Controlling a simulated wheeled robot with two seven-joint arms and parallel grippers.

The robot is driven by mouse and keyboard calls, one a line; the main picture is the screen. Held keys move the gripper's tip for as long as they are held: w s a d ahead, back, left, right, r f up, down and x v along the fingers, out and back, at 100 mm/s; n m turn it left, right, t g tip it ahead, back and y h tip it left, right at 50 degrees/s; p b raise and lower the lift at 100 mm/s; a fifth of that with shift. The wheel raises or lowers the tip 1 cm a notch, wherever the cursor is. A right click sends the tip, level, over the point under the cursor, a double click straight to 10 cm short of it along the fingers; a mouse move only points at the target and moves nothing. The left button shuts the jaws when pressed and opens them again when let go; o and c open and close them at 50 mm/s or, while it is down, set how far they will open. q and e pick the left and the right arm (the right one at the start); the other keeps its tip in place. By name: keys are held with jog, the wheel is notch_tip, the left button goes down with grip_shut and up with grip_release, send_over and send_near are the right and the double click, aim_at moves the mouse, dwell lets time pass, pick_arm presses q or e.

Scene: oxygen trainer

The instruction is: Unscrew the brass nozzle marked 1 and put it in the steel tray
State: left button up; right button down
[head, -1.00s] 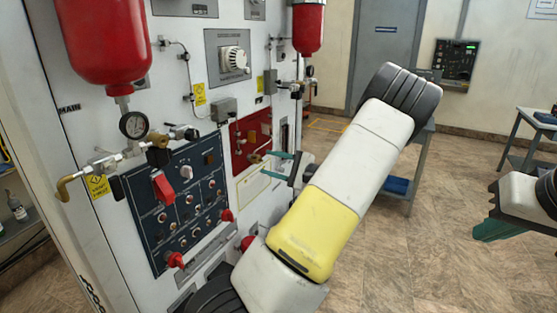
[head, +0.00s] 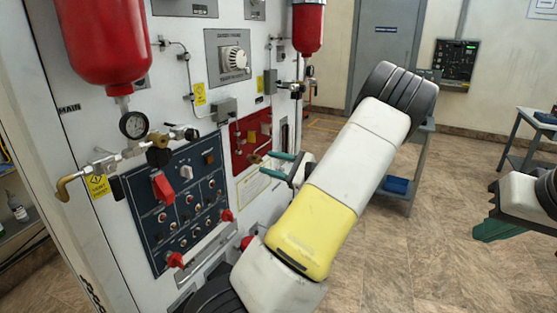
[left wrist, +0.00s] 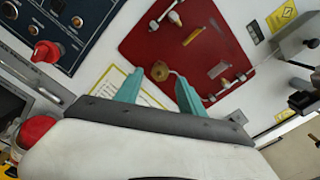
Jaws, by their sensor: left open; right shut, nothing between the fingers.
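A brass fitting (head: 256,158) sits on the red panel; a brass-coloured round fitting also shows in the left wrist view (left wrist: 160,70), between and beyond my fingertips. A second brass piece (left wrist: 218,69) is to its right on the same panel. I cannot read a number 1 on either. My left gripper (head: 268,167) is open and empty, its teal fingers pointing at the red panel; in the left wrist view (left wrist: 158,78) they straddle the round fitting's direction, contact unclear. My right gripper (head: 490,230) is shut and empty at the far right. I cannot make out the steel tray.
The red panel (head: 243,135) is on the white cabinet wall. A blue control panel (head: 180,235) with knobs and a red switch is to its left. A gauge and brass piping (head: 133,125) stick out further left. A grey table with a blue bin (head: 396,185) stands behind my left arm.

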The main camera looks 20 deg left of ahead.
aim_at(262, 161)
pick_arm(q)
jog(key=shift+a, duration=0.1)
jog(key=shift+w+a, duration=0.15)
jog(key=shift+a, duration=1.65)
grip_shut()
jog(key=shift+n, duration=1.8)
jog(key=shift+n, duration=1.7)
